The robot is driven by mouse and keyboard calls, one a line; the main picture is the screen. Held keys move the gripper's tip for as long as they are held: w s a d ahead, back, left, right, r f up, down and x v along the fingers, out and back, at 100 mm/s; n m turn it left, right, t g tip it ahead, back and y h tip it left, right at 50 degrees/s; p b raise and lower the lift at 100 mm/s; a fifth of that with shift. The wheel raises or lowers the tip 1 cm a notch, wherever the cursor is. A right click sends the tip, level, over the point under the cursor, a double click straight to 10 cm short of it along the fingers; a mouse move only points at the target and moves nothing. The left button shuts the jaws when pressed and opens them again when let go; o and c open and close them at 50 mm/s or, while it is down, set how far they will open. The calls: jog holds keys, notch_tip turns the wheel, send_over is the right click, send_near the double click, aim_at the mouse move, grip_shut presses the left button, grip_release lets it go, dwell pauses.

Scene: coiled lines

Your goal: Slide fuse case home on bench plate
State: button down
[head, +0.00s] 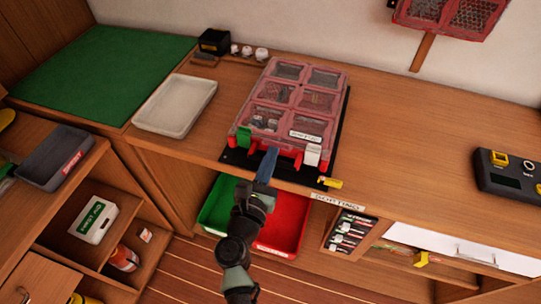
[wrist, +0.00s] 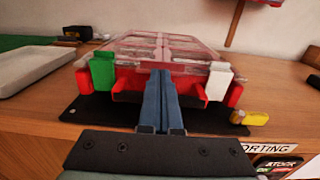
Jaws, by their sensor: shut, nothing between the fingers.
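The red fuse case (head: 292,95) with clear lid windows lies flat on the black bench plate (head: 340,125). Bare plate shows along its right side and front. A green latch (head: 243,138) and a white latch (head: 312,154) stand on its front; both show in the wrist view, green (wrist: 103,72) at left, white (wrist: 218,81) at right. My gripper (head: 270,155) has its blue fingers shut and empty, pointing at the middle of the case's front (wrist: 130,83). The tips overlap the front edge in the wrist view (wrist: 160,72); I cannot tell whether they touch.
A yellow piece (head: 331,183) sits at the plate's front right corner. A white tray (head: 175,103) and green mat (head: 100,70) lie to the left. Green (head: 218,203) and red (head: 285,228) bins are below the bench edge. The bench right of the plate is clear up to a dark control box (head: 510,175).

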aim_at(276, 145)
jog(key=shift+b+x, duration=0.65)
jog(key=shift+x, duration=1.25)
jog(key=shift+r, duration=0.2)
jog(key=shift+s, duration=0.1)
